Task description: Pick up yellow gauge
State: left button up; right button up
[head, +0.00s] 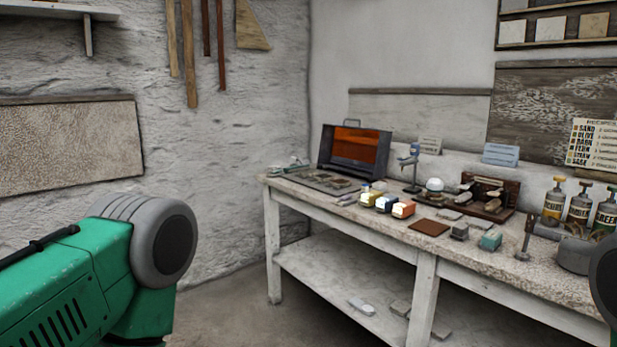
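The yellow one may be the yellow gauge, but at this size I cannot tell for sure. My green left arm fills the lower left, far from the bench. Neither gripper is in view.
A case with an orange panel (354,150) stands at the bench's back left. Open floor (225,290) lies left of the bench.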

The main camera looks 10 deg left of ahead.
aim_at(368, 199)
jog(key=i+u, duration=0.3)
jog(key=i, duration=0.25)
jog(key=i+l+u, duration=0.2)
jog(key=i+u, duration=0.15)
jog(key=i, duration=0.2)
